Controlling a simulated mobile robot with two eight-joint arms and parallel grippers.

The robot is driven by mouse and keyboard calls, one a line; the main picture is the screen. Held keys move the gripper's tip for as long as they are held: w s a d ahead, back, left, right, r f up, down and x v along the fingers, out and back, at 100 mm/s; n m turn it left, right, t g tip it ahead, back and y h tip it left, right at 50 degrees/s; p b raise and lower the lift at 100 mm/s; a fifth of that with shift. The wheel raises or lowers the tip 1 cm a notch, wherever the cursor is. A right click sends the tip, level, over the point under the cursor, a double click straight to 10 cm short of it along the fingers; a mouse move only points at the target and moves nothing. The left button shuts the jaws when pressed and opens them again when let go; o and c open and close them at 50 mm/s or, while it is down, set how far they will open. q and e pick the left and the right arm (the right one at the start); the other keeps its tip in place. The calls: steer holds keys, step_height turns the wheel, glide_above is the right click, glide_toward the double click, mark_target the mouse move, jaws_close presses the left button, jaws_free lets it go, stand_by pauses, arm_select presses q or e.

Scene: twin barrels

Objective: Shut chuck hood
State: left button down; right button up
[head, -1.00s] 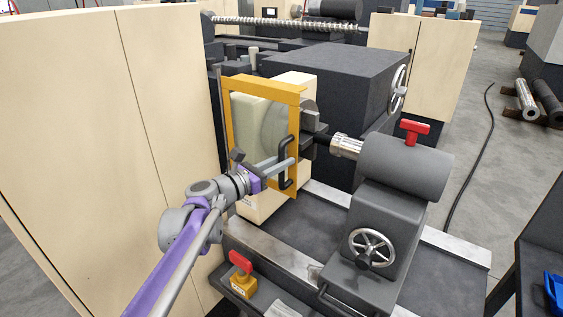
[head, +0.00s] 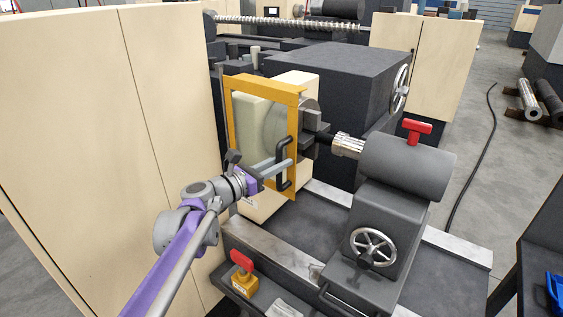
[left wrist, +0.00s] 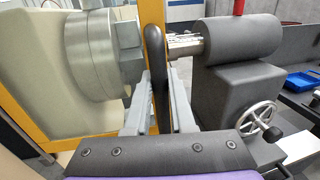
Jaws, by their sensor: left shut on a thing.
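The chuck hood (head: 262,84) is a yellow frame with a pale clear panel, standing upright in front of the grey chuck (head: 309,122). Its black handle (head: 283,160) is on the right upright of the frame. My left gripper (head: 284,166) is shut on this handle. In the left wrist view, the gripper fingers (left wrist: 149,120) close around the handle (left wrist: 157,62), with the yellow frame edge (left wrist: 152,12) behind it. The chuck (left wrist: 96,45) shows to the left there. My right gripper is not in view.
The tailstock (head: 405,175) with a handwheel (head: 373,248) and red lever stands right of the hood. Tall cream cabinet panels (head: 110,120) stand close on the left. A red-topped yellow block (head: 243,275) sits at the front.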

arm_select(q)
steer(key=c, duration=0.8)
jaws_free()
steer(key=shift+o, duration=0.2)
steer(key=b+v, duration=0.1)
steer(key=v, duration=0.9)
steer(key=shift+s+a, duration=0.3)
